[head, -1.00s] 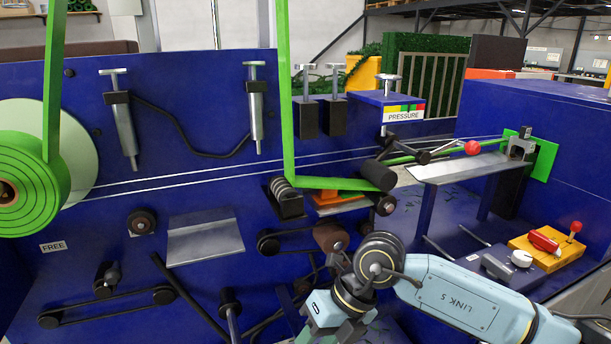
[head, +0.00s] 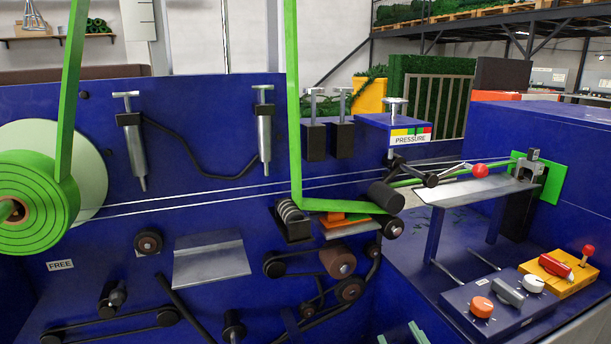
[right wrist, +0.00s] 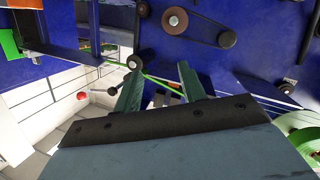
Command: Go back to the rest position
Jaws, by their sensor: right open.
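My right gripper (head: 401,336) shows only its two pale green fingertips at the bottom edge of the head view, in front of the blue machine (head: 330,230). Its fingers stand apart with nothing between them. In the right wrist view the open right gripper (right wrist: 158,84) points at the machine's front, with rollers and a green band beyond the fingers. I cannot tell the distance to the machine. My left gripper does not show.
A green tape roll (head: 35,205) is at the left. An orange knob (head: 481,307), a white knob (head: 533,283) and a red-handled lever (head: 588,250) stand at the lower right. A metal plate (head: 480,188) and a red ball handle (head: 480,171) jut out above them.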

